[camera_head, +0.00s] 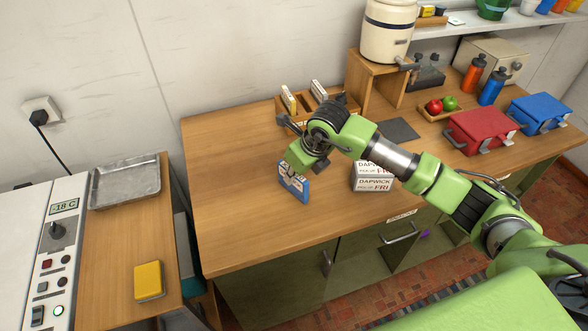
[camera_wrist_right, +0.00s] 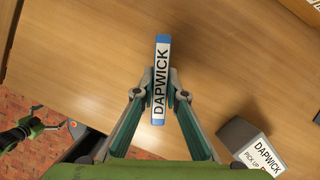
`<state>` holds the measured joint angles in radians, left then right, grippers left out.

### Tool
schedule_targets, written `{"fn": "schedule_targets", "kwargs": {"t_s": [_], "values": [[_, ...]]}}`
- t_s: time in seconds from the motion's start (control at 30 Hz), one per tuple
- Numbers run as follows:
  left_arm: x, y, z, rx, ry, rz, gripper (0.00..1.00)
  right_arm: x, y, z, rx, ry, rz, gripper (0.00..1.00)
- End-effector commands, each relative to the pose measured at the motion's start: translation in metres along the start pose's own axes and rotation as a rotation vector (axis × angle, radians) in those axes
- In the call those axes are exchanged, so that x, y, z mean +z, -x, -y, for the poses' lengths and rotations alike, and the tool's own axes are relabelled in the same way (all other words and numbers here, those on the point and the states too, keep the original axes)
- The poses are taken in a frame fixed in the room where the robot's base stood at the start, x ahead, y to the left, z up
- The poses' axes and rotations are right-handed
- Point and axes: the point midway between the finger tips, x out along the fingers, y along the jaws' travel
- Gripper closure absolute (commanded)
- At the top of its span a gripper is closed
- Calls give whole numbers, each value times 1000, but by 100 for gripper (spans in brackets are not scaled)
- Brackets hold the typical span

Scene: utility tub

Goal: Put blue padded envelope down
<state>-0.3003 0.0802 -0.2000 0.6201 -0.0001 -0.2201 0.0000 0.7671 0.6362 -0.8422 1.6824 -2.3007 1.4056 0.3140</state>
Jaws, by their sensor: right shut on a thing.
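The blue padded envelope (camera_head: 294,184), with a white label, is upright and on edge over the left part of the wooden counter. My right gripper (camera_head: 299,164) is shut on it from above. In the right wrist view the envelope (camera_wrist_right: 161,62) is edge-on between the two fingertips (camera_wrist_right: 160,88), its label reading DAPWICK. Whether its lower edge touches the counter, I cannot tell. A green and black part of my left arm (camera_wrist_right: 25,132) shows small at the left edge of the wrist view.
A wooden rack (camera_head: 318,103) with upright packets stands behind. The wooden counter (camera_head: 232,195) is bare left of the envelope. A gap separates it from the side bench with a metal tray (camera_head: 125,182) and yellow sponge (camera_head: 149,281).

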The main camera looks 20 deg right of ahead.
Motion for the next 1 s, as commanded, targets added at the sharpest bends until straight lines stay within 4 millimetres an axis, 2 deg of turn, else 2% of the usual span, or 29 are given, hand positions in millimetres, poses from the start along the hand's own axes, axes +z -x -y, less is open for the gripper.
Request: {"fn": "schedule_targets", "kwargs": {"t_s": [0.3,0.33,0.4,0.83,1.0], "values": [[0,-5,0,0,0,0,0,-1,-4,0,0,0,1,100],[0,-4,0,0,0,0,0,-1,-3,0,0,0,1,83],[0,-3,0,0,-1,0,0,-1,-2,0,0,0,1,71],[0,-2,0,0,0,0,0,1,4,1,-1,0,3,71],[1,-12,0,0,0,-1,0,0,32,1,-3,2,6,71]]}}
